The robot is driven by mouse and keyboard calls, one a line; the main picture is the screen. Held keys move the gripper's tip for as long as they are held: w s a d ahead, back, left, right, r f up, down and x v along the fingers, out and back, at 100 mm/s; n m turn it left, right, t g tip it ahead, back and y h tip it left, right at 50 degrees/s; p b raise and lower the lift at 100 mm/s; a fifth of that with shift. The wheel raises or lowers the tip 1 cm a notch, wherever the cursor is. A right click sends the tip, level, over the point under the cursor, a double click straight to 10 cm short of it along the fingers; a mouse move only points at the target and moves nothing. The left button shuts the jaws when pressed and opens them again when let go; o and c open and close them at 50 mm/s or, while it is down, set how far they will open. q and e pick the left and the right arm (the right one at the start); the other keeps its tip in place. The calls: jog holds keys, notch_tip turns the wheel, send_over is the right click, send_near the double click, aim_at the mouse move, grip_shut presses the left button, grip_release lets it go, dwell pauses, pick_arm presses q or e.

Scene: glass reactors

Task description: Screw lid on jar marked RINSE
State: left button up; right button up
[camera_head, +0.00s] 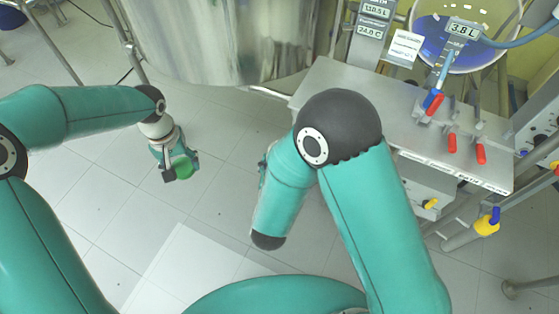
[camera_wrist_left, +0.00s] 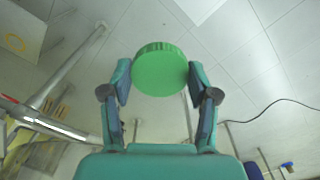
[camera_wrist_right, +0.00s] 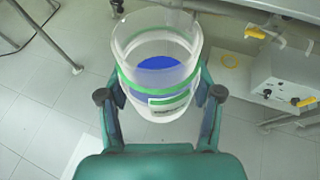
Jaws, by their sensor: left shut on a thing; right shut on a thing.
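A green round lid (camera_wrist_left: 160,68) with a ribbed edge is held between the fingertips of my left gripper (camera_wrist_left: 160,80) in the left wrist view. In the head view the lid (camera_head: 182,167) shows in my left gripper (camera_head: 178,170), in the air over the tiled floor. In the right wrist view a clear jar (camera_wrist_right: 155,45) with a green band, a pale label and blue contents is gripped by my right gripper (camera_wrist_right: 158,98). The jar's top looks open. The label's writing is too small to read. In the head view my right arm hides the jar and right gripper.
A steel bench (camera_head: 330,85) with red-handled valves stands at the right of the head view, with a glass vessel (camera_head: 470,60) above it. A large metallic vessel (camera_head: 225,35) stands at the back. Open floor (camera_head: 100,200) lies below the left gripper.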

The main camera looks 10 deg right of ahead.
pick_arm(q)
jog(key=d+r+m, duration=0.1)
jog(key=d+r, duration=0.5)
jog(key=d, duration=0.6)
jog(key=d+r+m, duration=0.2)
jog(key=d+r, duration=0.4)
jog(key=d, duration=0.6)
jog(key=shift+s+d+r, duration=0.35)
jog(key=shift+r, duration=0.05)
jog(key=shift+f, duration=0.15)
jog(key=shift+f, duration=1.9)
jog(key=shift+s+r, duration=0.15)
jog(key=shift+f, duration=0.95)
